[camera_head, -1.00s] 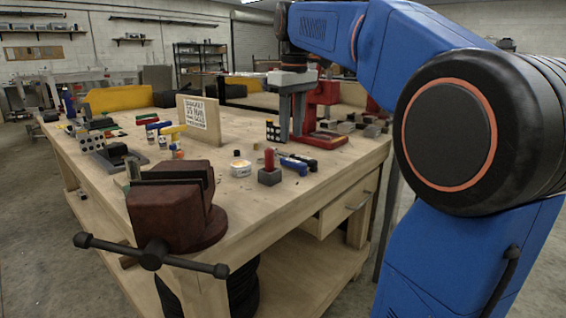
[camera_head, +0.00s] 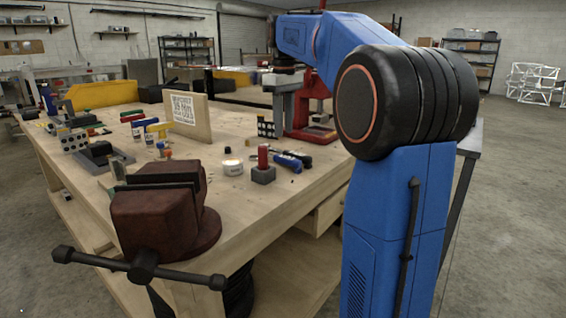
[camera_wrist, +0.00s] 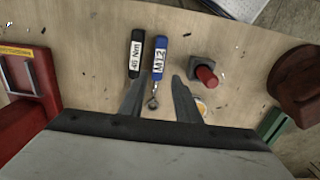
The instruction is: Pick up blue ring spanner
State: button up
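The blue ring spanner (camera_wrist: 159,57) lies on the wooden bench top in the wrist view, with a blue handle, a white M13 label and a metal ring end pointing toward my gripper. It also shows in the head view (camera_head: 287,160) near the bench's front edge. My gripper (camera_wrist: 157,80) is open and empty. In the wrist view its two fingers appear on either side of the spanner's ring end and lower handle. The height left between fingers and bench cannot be told.
A black tool labelled 40 Nm (camera_wrist: 136,53) lies close beside the spanner on the left. A grey block with a red knob (camera_wrist: 205,74) stands to the right. A red press (camera_head: 309,106) and a brown vise (camera_head: 160,212) stand on the bench (camera_head: 213,225).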

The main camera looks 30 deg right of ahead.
send_over(283, 156)
jog(key=f, duration=0.4)
jog(key=shift+s+a, duration=0.1)
jog(key=shift+s, duration=0.3)
jog(key=shift+w+f, duration=0.15)
jog(key=shift+f, duration=1.25)
jog(key=shift+w+f, duration=0.1)
jog(key=shift+f, duration=1.25)
grip_shut()
